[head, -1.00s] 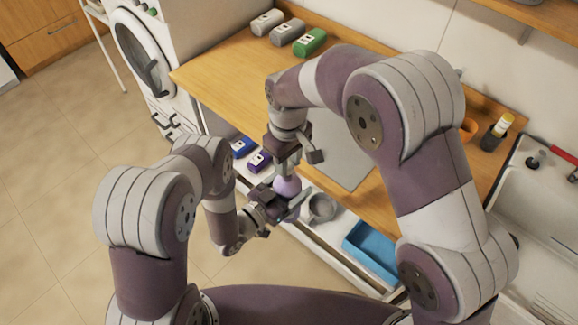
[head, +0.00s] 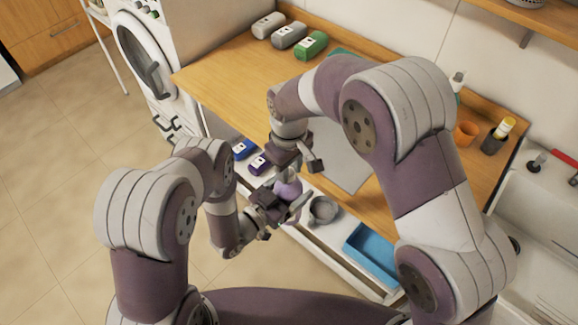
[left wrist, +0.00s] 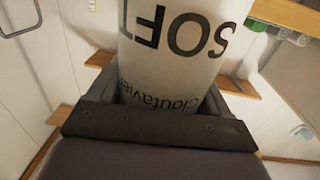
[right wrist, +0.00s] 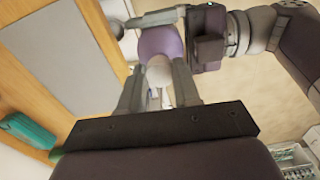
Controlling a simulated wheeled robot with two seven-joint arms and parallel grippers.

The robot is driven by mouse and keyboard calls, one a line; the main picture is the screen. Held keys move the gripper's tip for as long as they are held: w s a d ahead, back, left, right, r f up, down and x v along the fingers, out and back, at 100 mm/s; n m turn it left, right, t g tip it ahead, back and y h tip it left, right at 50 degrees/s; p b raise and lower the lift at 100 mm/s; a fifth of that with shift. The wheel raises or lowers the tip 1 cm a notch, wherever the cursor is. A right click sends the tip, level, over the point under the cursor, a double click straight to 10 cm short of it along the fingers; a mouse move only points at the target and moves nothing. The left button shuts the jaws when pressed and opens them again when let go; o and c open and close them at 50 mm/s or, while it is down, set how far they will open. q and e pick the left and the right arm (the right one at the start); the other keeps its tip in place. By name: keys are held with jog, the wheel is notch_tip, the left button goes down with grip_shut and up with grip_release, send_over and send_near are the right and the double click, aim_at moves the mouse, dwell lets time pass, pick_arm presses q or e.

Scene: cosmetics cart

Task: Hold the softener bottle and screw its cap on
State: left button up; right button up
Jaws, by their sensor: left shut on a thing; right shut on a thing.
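The softener bottle (head: 288,188) shows as a small lavender patch between my grippers in the head view. Its pale printed side (left wrist: 180,55) fills the middle of the left wrist view, with "SOFT" lettering upside down. My left gripper (head: 284,203) is shut on the bottle and holds it above the floor, in front of the counter. My right gripper (head: 290,171) points down from above and is shut on a pale rounded piece, seemingly the cap (right wrist: 159,76). The lavender bottle top (right wrist: 161,43) shows just beyond it. I cannot tell whether the threads are engaged.
The wooden counter (head: 232,72) lies behind my arms, with grey and green packs at its back. Blue and purple packs, a grey round container (head: 323,210) and a blue tray (head: 371,253) sit on the lower shelf. A sink is at the right; open floor is left.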

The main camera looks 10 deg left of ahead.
jog(key=shift+f, duration=0.6)
